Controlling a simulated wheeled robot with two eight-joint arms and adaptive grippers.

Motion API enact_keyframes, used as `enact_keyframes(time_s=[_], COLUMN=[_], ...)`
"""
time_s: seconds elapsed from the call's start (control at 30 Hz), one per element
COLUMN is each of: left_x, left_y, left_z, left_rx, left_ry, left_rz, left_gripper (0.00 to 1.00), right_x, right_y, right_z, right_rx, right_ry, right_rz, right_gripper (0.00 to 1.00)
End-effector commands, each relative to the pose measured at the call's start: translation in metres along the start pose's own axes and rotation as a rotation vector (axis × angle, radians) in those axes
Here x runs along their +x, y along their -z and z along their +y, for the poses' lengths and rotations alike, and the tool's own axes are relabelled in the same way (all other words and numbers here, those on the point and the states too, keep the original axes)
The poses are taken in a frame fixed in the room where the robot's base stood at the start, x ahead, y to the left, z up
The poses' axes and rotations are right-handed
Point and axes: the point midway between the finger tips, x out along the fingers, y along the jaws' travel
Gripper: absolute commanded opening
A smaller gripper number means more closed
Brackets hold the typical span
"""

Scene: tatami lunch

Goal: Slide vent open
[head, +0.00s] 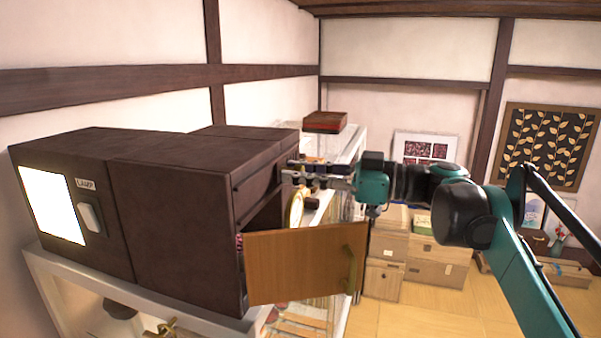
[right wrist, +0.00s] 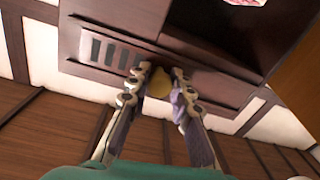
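The dark brown cabinet (head: 175,215) stands on a white shelf unit at the left. In the right wrist view, a row of slatted vent slots (right wrist: 110,52) lies in a dark strip, left of my fingertips. A small yellowish knob (right wrist: 158,86) sits between the fingertips beside the slots. My right gripper (head: 291,171) is at the cabinet's upper front edge. In the right wrist view its two fingers (right wrist: 161,72) converge with the knob filling the gap, seemingly gripping it. The vent is hidden from the head view by the angle. My left gripper is out of view.
A wooden door (head: 305,265) with a brass handle hangs open below my right gripper. A lit lamp panel (head: 52,205) and a switch (head: 90,218) are on the cabinet's left part. A reddish-brown box (head: 325,122) stands behind. Wooden boxes (head: 437,262) stand on the floor.

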Motion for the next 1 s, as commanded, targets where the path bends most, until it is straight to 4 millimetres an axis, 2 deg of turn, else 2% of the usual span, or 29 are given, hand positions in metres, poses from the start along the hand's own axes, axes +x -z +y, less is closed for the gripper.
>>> enact_keyframes(time_s=[0.17,0.4,0.53,0.9,0.93,1.0], left_x=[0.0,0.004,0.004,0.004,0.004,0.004], left_y=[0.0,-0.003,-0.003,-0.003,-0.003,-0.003], left_z=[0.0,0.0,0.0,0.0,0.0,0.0], left_rx=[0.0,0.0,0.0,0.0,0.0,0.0], left_ry=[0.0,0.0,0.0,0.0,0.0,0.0], left_rz=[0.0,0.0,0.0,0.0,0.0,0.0], left_gripper=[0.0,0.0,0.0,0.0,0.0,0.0], right_x=[0.001,0.004,0.005,0.005,0.005,0.005], right_y=[0.001,0.007,0.01,0.012,0.012,0.011], right_z=[-0.004,-0.046,-0.064,-0.069,-0.069,-0.069], right_rx=[0.0,0.0,0.0,0.0,0.0,0.0], right_ry=[0.002,0.004,0.003,0.001,0.001,0.001], right_rz=[0.001,0.001,0.0,0.002,0.002,0.001], right_gripper=[0.0,0.0,0.0,0.0,0.29,0.42])
